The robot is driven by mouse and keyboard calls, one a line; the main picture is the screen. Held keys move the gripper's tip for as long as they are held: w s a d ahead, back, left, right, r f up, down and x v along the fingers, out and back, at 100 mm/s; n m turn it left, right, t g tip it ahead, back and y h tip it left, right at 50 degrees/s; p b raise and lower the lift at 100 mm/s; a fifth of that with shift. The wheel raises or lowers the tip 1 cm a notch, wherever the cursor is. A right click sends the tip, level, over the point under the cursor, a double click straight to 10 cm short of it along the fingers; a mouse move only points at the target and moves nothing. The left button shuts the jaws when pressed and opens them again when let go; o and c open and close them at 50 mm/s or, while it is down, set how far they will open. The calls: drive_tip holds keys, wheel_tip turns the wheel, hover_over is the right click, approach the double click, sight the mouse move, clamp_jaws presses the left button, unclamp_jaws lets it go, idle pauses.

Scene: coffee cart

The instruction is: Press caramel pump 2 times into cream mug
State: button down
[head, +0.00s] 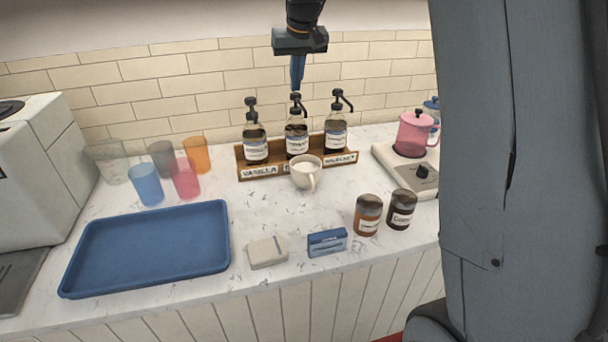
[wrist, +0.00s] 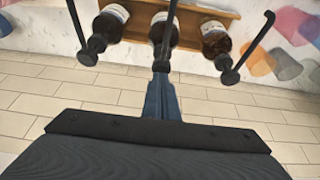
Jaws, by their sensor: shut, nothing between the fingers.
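My gripper (head: 297,84) is shut and empty, pointing down right above the pump head of the middle bottle. In the wrist view its fingertips (wrist: 161,70) meet that pump head; I cannot tell whether they touch it. The middle bottle (head: 297,139) stands upright in the wooden rack; its rack label is hidden behind the mug, so caramel cannot be read. The cream mug (head: 306,174) stands on the counter in front of the middle bottle, handle toward the front. It is below the middle pump's spout and looks pale inside.
The vanilla bottle (head: 255,144) and hazelnut bottle (head: 336,136) flank the middle bottle closely in the rack (head: 349,164). Two brown jars (head: 368,214), a blue box (head: 327,242), a blue tray (head: 148,250), coloured cups (head: 185,178) and a pink pot (head: 412,134) stand around.

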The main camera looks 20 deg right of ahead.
drive_tip(key=shift+s+f+b, duration=0.1)
drive_tip(key=shift+f+b, duration=0.25)
drive_tip(key=shift+f, duration=0.6)
drive_tip(key=shift+r, duration=0.15)
drive_tip(key=shift+r+p, duration=0.85)
drive_tip(key=shift+r, duration=0.2)
wheel_tip(320, 180, up, 6)
drive_tip(key=p, duration=0.4)
idle(0.3)
